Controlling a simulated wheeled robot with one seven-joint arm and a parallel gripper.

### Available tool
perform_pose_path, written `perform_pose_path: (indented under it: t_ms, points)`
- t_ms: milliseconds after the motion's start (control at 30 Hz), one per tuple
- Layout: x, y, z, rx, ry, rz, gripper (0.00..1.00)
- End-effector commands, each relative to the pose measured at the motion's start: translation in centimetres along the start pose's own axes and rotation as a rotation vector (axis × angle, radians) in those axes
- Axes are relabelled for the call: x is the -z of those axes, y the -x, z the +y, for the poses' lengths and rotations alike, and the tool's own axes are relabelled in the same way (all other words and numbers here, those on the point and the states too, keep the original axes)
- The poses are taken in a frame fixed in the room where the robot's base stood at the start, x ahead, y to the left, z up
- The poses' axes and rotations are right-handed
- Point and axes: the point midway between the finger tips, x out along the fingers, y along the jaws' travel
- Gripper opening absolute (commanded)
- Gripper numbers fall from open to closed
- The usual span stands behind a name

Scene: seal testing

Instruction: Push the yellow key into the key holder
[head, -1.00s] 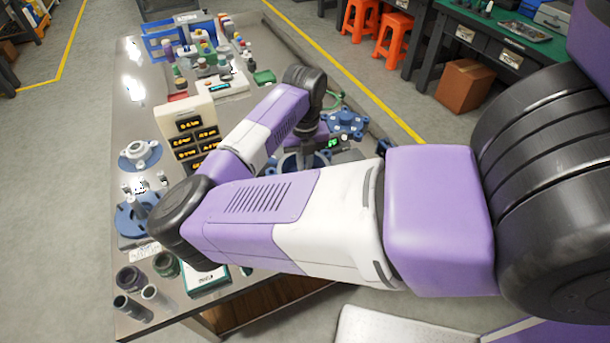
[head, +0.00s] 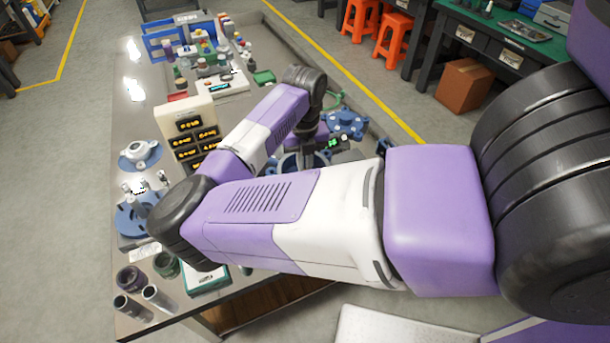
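My arm reaches across the workbench in the head view. Its wrist (head: 304,82) bends down over the right side of the bench, above blue round fixtures. My forearm and elbow cover much of that area. My gripper's fingertips are hidden behind the arm, so I cannot tell whether they are open or shut, or whether they hold anything. I cannot pick out the yellow key or the key holder; both are hidden or too small to tell.
A cream panel with several dark displays (head: 192,122) stands mid-bench. A blue flanged part (head: 346,122) lies right of my wrist. At the left are a pale flange (head: 140,154) and dark cups (head: 131,278). Blue bins (head: 162,40) stand at the far end.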

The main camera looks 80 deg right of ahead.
Motion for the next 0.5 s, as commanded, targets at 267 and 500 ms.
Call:
perform_pose_path:
  t_ms: [267, 500]
  points:
    - [0.0, 1.3, 0.0, -0.001, -0.001, -0.001, 0.00]
    - [0.0, 2.7, 0.0, -0.001, -0.001, -0.001, 0.00]
